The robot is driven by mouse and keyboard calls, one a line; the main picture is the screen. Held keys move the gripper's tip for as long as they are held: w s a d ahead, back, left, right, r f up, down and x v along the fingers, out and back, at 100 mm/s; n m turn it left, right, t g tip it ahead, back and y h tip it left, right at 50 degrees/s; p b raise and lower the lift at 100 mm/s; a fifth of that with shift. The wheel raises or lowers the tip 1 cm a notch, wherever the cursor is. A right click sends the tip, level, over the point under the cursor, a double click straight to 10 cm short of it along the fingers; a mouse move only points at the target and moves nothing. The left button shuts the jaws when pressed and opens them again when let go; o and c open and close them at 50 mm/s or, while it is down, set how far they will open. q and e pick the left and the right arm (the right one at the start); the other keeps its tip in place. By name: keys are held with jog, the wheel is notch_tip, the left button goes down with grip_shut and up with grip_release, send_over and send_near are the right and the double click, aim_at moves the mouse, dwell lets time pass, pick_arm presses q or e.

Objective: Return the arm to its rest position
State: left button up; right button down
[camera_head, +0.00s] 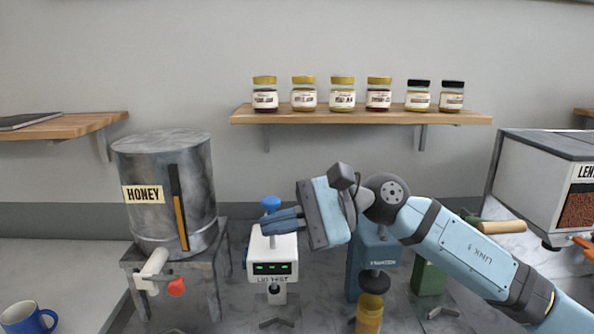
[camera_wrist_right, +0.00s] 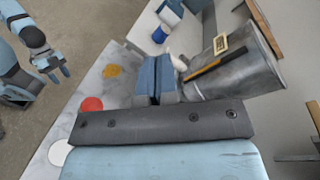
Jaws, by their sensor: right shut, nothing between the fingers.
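My right arm comes in from the right in the head view. Its right gripper (camera_head: 264,228) points left with blue fingers together and nothing between them. It hangs in front of and over the white lid tester (camera_head: 272,262), near its blue knob (camera_head: 271,203); contact cannot be told. In the right wrist view the blue fingers (camera_wrist_right: 155,72) lie side by side, pointing toward the honey tank. My left gripper (camera_wrist_right: 58,74) shows small at the left of that view, away from the right one; its jaw state is too small to tell.
The metal honey tank (camera_head: 165,190) with its tap stands on a stand at left. A blue machine (camera_head: 366,255) with a yellow jar (camera_head: 369,312) below it is under my arm. A shelf (camera_head: 360,116) holds several jars. A blue mug (camera_head: 27,318) sits front left.

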jog(key=w+d+f+n+t+h, duration=0.1)
jog(key=d+f+n+t, duration=0.3)
jog(key=n+t, duration=1.05)
jog(key=w+d+f+n+t+h, duration=0.15)
jog(key=d+n+t, duration=0.6)
jog(key=n, duration=1.35)
jog(key=s+d+f+m+g+h, duration=0.1)
jog(key=d+f+m+h, duration=0.35)
jog(key=f+m, duration=0.25)
jog(key=s+d+f+m+h, duration=0.1)
jog(key=d+f+m+h, duration=0.3)
jog(key=f+m+h, duration=0.3)
jog(key=s+d+f+m+g+h, duration=0.1)
jog(key=s+d+f+m+g, duration=0.25)
jog(key=s+f+g, duration=0.35)
jog(key=s+d+f+m+g, duration=0.2)
jog(key=s+f+m, duration=0.35)
jog(key=s, duration=0.45)
jog(key=s+d+f+m+g+h, duration=0.1)
jog(key=s+d+f+m+g, duration=0.3)
jog(key=s+f, duration=0.35)
jog(key=w+a+f+t+y+p, duration=0.2)
jog(key=a+t+p, duration=0.4)
jog(key=p, duration=0.4)
jog(key=w+a+n+y, duration=0.1)
jog(key=w, duration=0.1)
jog(key=shift+w+f, duration=0.3)
jog(key=shift+w, duration=0.1)
